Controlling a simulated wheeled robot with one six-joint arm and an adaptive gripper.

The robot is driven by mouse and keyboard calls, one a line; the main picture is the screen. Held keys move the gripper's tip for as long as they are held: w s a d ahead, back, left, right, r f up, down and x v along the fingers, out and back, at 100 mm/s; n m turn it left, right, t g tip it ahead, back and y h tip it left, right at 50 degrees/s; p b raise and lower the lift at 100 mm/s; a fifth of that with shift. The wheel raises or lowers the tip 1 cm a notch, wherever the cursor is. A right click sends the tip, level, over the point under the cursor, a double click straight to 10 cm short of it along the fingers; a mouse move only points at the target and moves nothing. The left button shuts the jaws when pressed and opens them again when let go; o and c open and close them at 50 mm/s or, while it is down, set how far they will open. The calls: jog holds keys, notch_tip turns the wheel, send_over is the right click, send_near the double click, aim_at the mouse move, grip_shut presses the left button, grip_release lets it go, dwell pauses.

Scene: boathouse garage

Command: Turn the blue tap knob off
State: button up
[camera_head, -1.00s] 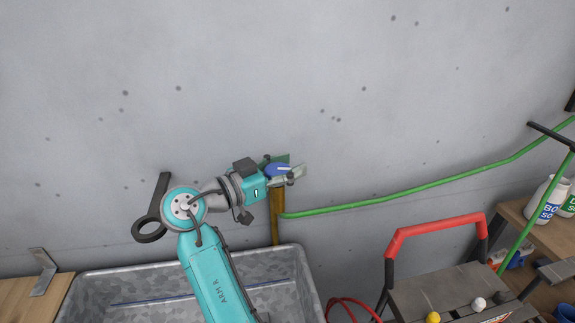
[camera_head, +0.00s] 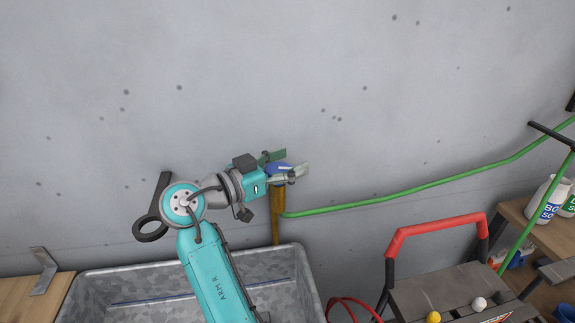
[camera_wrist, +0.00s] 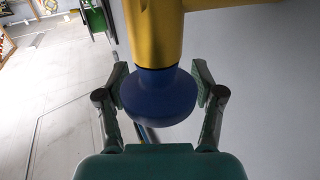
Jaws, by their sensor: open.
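The blue tap knob (camera_wrist: 158,98) sits on the yellow tap (camera_wrist: 155,35) and lies between the two fingers of my gripper (camera_wrist: 160,90) in the wrist view. The fingers are open, one on each side of the knob, and small gaps seem to show beside it. In the head view my gripper (camera_head: 288,163) reaches right to the knob (camera_head: 278,168), which is partly hidden by the fingers. The yellow pipe of the tap (camera_head: 277,215) stands against the wall below it. The knob's exact turn angle cannot be told.
A galvanized metal trough (camera_head: 295,270) stands below the tap. A green hose (camera_head: 400,195) runs right along the wall. A red-handled step stool (camera_head: 435,231) and a wooden shelf with bottles (camera_head: 550,200) stand at the right. The wall above is bare.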

notch_tip(320, 180, up, 9)
jog(key=shift+r, duration=0.15)
dwell(0.4)
